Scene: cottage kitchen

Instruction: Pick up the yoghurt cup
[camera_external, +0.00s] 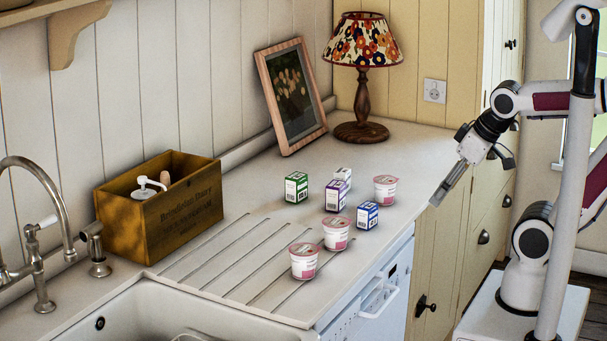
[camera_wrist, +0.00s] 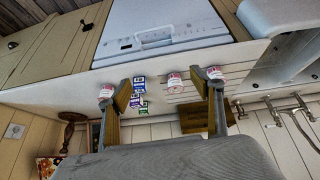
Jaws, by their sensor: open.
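Three pink-and-white yoghurt cups stand upright on the worktop in the external view: one at the front (camera_external: 304,262), one in the middle (camera_external: 336,233) and one at the back right (camera_external: 385,189). In the wrist view, cups show near the left finger (camera_wrist: 106,91), between the fingers (camera_wrist: 174,80) and near the right finger (camera_wrist: 214,73). My gripper (camera_external: 443,188) is in the air to the right of the cups, beyond the worktop edge, apart from them all. Its two fingers (camera_wrist: 165,98) are spread wide and hold nothing.
Small cartons stand among the cups: green (camera_external: 296,187), purple (camera_external: 336,195), blue (camera_external: 367,215) and another purple-white one (camera_external: 343,175). A lamp (camera_external: 365,90), a picture frame (camera_external: 291,97) and a wooden crate (camera_external: 160,208) stand behind. The sink (camera_external: 150,310) is front left.

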